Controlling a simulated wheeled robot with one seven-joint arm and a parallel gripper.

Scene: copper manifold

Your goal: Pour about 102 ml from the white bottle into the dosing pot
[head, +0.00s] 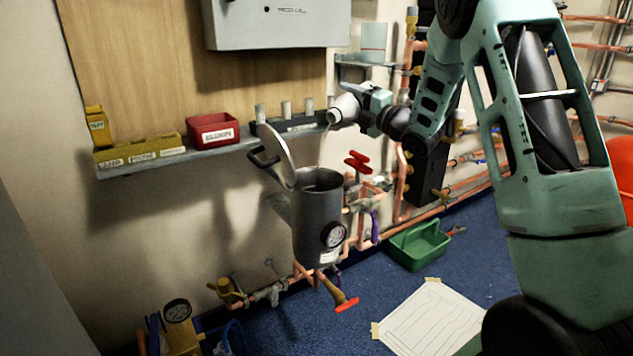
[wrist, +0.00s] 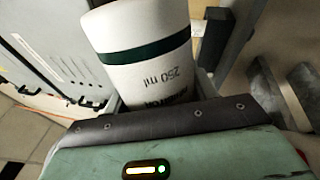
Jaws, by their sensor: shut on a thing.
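The white bottle (head: 344,108) is tilted in my gripper (head: 362,108), its mouth pointing down and left. A thin stream falls from its mouth toward the open top of the grey metal dosing pot (head: 318,215). The pot's lid (head: 277,155) is swung open to the left, and a dial gauge sits on the pot's front. In the wrist view the bottle (wrist: 140,50) shows a dark green band and the marking "250 ml". My gripper is shut on it. The liquid level inside the pot cannot be made out.
A wall shelf (head: 150,166) behind holds yellow bins and a red bin (head: 212,130). Copper pipes and a red-handled valve (head: 357,162) stand close right of the pot. A green caddy (head: 418,245) and a paper sheet (head: 432,318) lie on the blue floor.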

